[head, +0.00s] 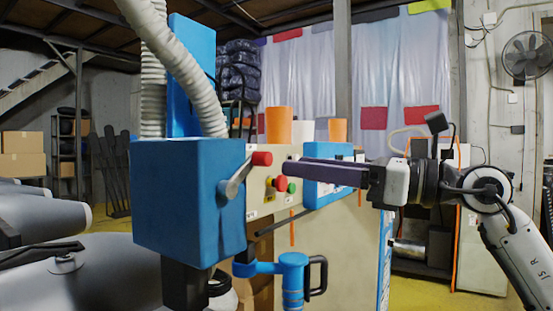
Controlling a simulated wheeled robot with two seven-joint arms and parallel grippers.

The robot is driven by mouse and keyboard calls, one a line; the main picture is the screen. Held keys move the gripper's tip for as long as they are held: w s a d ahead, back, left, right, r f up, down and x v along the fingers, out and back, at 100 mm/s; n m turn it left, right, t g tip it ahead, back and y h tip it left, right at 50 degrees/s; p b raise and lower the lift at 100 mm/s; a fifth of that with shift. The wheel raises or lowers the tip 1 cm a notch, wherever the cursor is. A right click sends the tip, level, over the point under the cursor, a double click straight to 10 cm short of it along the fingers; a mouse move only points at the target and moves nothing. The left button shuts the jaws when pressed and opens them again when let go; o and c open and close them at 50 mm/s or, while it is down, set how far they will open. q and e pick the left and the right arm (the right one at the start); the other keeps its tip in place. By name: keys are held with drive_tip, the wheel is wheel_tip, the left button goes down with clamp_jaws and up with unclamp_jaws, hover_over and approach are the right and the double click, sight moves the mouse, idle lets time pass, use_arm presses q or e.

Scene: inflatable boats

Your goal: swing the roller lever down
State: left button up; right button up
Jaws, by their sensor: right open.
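The roller lever (236,178) is a short grey arm with a red knob (262,158) on the right side of a blue machine box (190,200). It slants up to the right from its pivot, knob end up. My right gripper (297,167) comes in from the right, with its long dark fingers pointing left. Their tips are just right of the red knob in the picture, with a small gap between. The fingers overlap in this view, so their spacing is hard to see. My left gripper is out of view.
A cream panel with red, yellow and green buttons (281,183) stands behind the fingertips. A blue pipe with a black handle (292,275) is below the box. Grey inflatable boats (90,275) lie at the left. Ribbed hoses (180,60) rise above the box.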

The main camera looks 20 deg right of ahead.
sight(269, 159)
drive_tip(key=w+a+p, duration=0.1)
drive_tip(key=w, duration=0.1)
drive_tip(key=w+a+h+p, duration=0.1)
drive_tip(key=w, duration=0.2)
drive_tip(key=w+r+h, duration=0.1)
drive_tip(key=w, duration=0.2)
drive_tip(key=shift+w+a+r+t+p, duration=0.1)
drive_tip(key=shift+w+a+t+p, duration=0.15)
drive_tip(key=shift+a+t+p, duration=0.15)
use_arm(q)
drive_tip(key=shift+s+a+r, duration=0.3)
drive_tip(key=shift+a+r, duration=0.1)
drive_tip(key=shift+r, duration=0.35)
use_arm(e)
clamp_jaws()
